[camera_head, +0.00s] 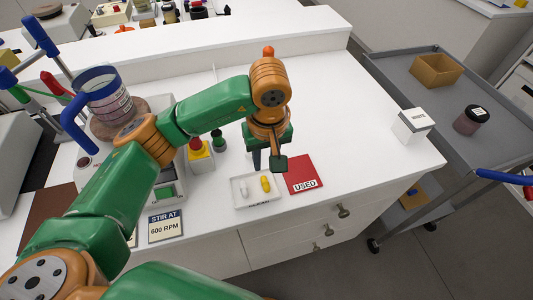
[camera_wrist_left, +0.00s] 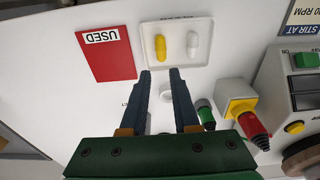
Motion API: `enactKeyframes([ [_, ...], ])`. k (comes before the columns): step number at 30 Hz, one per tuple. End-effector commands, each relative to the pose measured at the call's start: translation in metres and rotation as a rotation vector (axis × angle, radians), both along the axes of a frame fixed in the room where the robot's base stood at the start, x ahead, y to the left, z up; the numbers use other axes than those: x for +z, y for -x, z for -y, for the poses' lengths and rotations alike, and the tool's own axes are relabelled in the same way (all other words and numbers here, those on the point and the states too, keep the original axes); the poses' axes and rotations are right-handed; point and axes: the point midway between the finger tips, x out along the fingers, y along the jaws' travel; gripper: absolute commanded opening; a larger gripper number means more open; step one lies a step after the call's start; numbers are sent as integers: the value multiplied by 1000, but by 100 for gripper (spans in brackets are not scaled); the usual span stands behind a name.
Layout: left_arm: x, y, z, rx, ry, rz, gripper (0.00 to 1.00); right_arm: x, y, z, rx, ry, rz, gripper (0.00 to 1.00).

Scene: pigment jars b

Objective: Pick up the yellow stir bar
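The yellow stir bar (camera_head: 265,184) lies in a shallow white tray (camera_head: 239,201) on the white bench, to the right of a white stir bar (camera_head: 244,188). In the left wrist view the yellow stir bar (camera_wrist_left: 163,46) lies just beyond my fingertips, with the white one (camera_wrist_left: 193,42) to its right. My left gripper (camera_head: 264,162) is above the bench, just behind the tray in the head view. In the left wrist view its two fingers (camera_wrist_left: 160,75) are apart with nothing between them. My right gripper is not in view.
A red card marked USED (camera_head: 304,174) lies right of the tray. A yellow block with a red top (camera_head: 200,158) and a green-topped item (camera_head: 218,140) stand left of the gripper. A white box (camera_head: 412,126) stands at the bench's right edge; a grey cart (camera_head: 400,75) is beyond.

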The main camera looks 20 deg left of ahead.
Motion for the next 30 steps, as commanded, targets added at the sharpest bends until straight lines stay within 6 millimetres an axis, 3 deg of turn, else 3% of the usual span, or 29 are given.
enactKeyframes([
  [5, -13, 0, -2, 0, -8, -5, 29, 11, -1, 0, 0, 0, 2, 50],
  [10, -43, 1, 0, 0, -6, -9, 29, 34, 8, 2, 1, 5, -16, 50],
  [15, -69, -3, -2, 0, -5, -2, 29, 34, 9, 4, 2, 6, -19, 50],
  [20, -71, -3, -1, -2, -4, 0, 29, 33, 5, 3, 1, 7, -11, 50],
  [21, -71, -3, -1, -2, -4, 0, 27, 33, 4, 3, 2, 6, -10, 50],
  [24, -71, -3, -1, -2, -4, 0, 0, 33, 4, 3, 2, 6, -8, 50],
  [30, -71, -3, -1, -2, -3, 0, 0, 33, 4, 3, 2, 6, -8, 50],
])
